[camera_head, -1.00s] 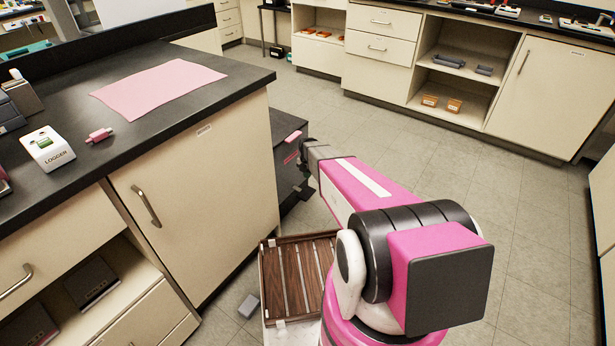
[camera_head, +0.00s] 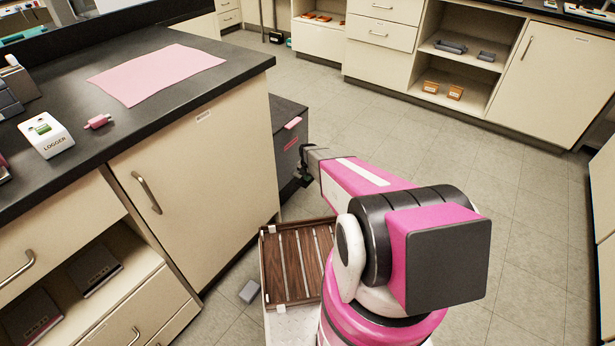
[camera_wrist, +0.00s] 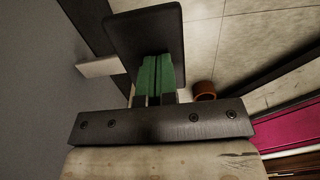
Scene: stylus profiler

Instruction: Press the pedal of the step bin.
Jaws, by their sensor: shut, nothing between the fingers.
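The step bin (camera_head: 287,132) is a dark grey box with pink marks, standing past the end of the near bench. My gripper (camera_head: 303,178) is low in front of the bin, small and partly hidden by my arm. In the wrist view, the green-padded fingertips (camera_wrist: 156,78) are together with nothing held. A dark flat plate (camera_wrist: 145,28), which looks like the pedal, lies just beyond the fingertips. They overlap it in the picture; I cannot tell whether they touch it. A large grey surface (camera_wrist: 40,90), apparently the bin's side, fills the left of the wrist view.
The near bench cabinet (camera_head: 205,185) stands close left of my arm. A small grey block (camera_head: 249,291) lies on the floor beside my wooden-slatted tray. A brown-orange round thing (camera_wrist: 204,90) is near the plate. Open tiled floor (camera_head: 400,130) lies to the right.

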